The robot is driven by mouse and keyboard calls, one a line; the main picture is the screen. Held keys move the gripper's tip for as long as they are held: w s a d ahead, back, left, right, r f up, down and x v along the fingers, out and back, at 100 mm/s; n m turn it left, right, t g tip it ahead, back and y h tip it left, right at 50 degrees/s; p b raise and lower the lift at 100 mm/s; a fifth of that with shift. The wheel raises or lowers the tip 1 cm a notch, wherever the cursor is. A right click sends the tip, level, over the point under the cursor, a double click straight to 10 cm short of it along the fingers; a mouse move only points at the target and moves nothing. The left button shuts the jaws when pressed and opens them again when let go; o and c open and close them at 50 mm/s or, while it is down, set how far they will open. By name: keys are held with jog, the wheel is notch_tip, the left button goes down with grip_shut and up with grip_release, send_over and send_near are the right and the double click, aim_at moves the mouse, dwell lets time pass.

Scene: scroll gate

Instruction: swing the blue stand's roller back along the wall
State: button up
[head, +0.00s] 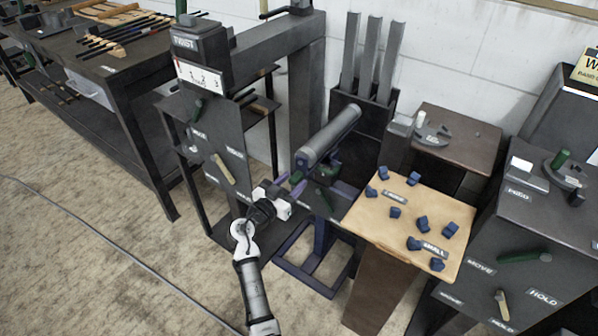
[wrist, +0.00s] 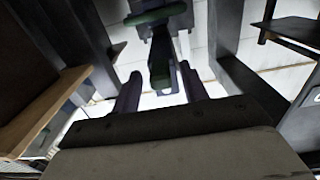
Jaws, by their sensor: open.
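The blue stand (head: 312,278) has a dark blue floor frame and stands near the wall, left of the wooden-topped table. Its grey roller (head: 330,136) lies tilted above it, the far end toward the wall. Green handle parts (head: 298,177) show under the near end of the roller. My gripper (head: 288,190) is open, its purple fingers just in front of these parts. In the wrist view the two fingers (wrist: 162,90) stand apart, with a dark, green-edged bar (wrist: 160,68) between or beyond them. I cannot tell whether they touch it.
A tall dark gate post with a number scale (head: 198,76) stands left of my gripper. The wooden-topped table (head: 405,225) with several blue blocks is close on the right. Upright grey channels (head: 370,58) stand behind the roller. Open floor (head: 110,250) lies to the left.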

aim_at(296, 175)
jog(key=shift+p+x, duration=0.3)
jog(key=shift+x, duration=1.65)
grip_shut()
jog(key=w+a+h+b, duration=0.1)
jog(key=b, duration=0.2)
jog(key=shift+f+m+g+b, duration=0.3)
jog(key=shift+f+m+g, duration=0.05)
jog(key=shift+m+g, duration=0.05)
jog(key=shift+w+a+r+m+g+h+b, duration=0.15)
jog(key=shift+w+a+m+g+h+b, duration=0.45)
jog(key=shift+b, duration=1.35)
jog(key=shift+w+a+r+m+g+h+b, duration=0.15)
jog(key=shift+w+a+m+g+h+b, duration=0.4)
jog(key=shift+b, duration=1.4)
grip_release()
